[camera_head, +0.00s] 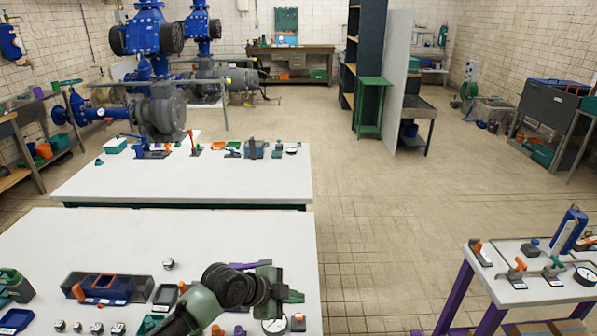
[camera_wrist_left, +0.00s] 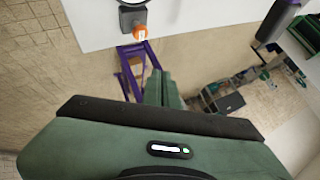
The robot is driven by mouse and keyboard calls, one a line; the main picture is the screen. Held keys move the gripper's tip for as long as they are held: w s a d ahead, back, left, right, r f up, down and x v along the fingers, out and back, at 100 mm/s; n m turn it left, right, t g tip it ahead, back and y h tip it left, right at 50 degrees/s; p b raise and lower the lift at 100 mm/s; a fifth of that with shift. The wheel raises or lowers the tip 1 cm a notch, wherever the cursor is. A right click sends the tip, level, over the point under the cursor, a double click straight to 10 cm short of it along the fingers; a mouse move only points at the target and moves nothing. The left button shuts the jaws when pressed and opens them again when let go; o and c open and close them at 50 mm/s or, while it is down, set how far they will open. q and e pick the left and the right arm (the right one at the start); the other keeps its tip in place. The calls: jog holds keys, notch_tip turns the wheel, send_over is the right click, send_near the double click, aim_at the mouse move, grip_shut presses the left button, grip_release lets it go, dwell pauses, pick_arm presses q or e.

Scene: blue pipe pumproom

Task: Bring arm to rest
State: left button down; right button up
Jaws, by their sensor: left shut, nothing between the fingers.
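My left arm comes in from the lower left in the head view, over the near white table (camera_head: 190,232). Its green and black gripper (camera_head: 288,294) is above the right part of that table and holds nothing. In the left wrist view the two green fingers of the left gripper (camera_wrist_left: 158,88) are together with nothing between them. Below them are the tiled floor and a purple table frame (camera_wrist_left: 130,65). My right gripper is in neither view.
A round gauge (camera_head: 275,325) lies below the left gripper, and a blue-black tray (camera_head: 108,288) lies further left. A second white table (camera_head: 185,178) stands behind. A purple-legged table (camera_head: 535,290) with valves and a gauge stands right. Tiled floor (camera_head: 385,240) between is clear.

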pick_arm(q)
jog(key=s+f+n, duration=0.4)
jog(key=s+n, duration=0.1)
jog(key=s, duration=0.9)
jog(key=s+a+f+n+g+y, duration=0.2)
jog(key=s+a+n+y, duration=0.5)
jog(key=s+a+n, duration=0.95)
jog(key=s+a+f+m+g, duration=0.1)
jog(key=s+a+f+m, duration=0.1)
jog(key=f, duration=1.1)
jog(key=s+a+f+m, duration=0.1)
jog(key=s+f+m, duration=0.15)
jog(key=f, duration=1.05)
jog(key=s+a+f+g+b, duration=0.1)
jog(key=s+a+f, duration=0.2)
jog(key=s+f, duration=1.4)
jog(key=shift+a+y, duration=0.15)
jog(key=shift+y, duration=0.15)
